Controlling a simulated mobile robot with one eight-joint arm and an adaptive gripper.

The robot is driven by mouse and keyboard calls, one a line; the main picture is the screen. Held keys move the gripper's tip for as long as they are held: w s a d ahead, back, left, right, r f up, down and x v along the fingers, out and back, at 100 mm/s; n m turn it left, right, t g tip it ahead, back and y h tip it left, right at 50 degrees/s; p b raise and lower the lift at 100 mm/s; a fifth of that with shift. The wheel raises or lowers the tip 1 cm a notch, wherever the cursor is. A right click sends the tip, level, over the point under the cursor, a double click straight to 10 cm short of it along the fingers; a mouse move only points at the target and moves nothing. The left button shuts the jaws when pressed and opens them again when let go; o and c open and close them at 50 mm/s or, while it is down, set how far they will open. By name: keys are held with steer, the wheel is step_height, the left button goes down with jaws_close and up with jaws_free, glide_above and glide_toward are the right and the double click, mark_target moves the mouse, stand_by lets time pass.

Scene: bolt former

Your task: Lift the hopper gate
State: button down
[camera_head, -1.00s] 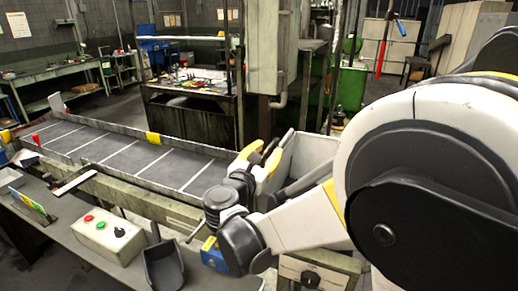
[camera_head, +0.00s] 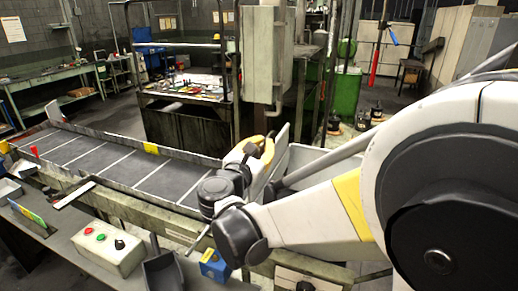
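A light grey hopper (camera_head: 307,157) stands at the right end of the conveyor, partly hidden behind my arm. A thin upright grey plate, which looks like the hopper gate (camera_head: 281,138), stands at its left side. My gripper (camera_head: 262,143), with yellow and dark fingers, is just left of this plate, over the conveyor's right end. The wrist and fingers overlap the plate's lower part, so I cannot tell whether they touch it. The finger gap is not clear, and I see nothing held.
The conveyor (camera_head: 95,158) with white cross lines runs left. In front are a button box (camera_head: 108,249), a dark scoop (camera_head: 163,271) and a small blue box (camera_head: 214,264). A grey cabinet on a post (camera_head: 262,55) rises behind the gripper.

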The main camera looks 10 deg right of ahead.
steer(key=shift+r, duration=0.35)
steer(key=c, duration=1.5)
jaws_free()
steer(key=shift+s+a, duration=0.1)
steer(key=shift+s, duration=0.05)
steer(key=v, duration=1.1)
steer(key=shift+s+a, duration=0.2)
steer(key=shift+s, duration=0.15)
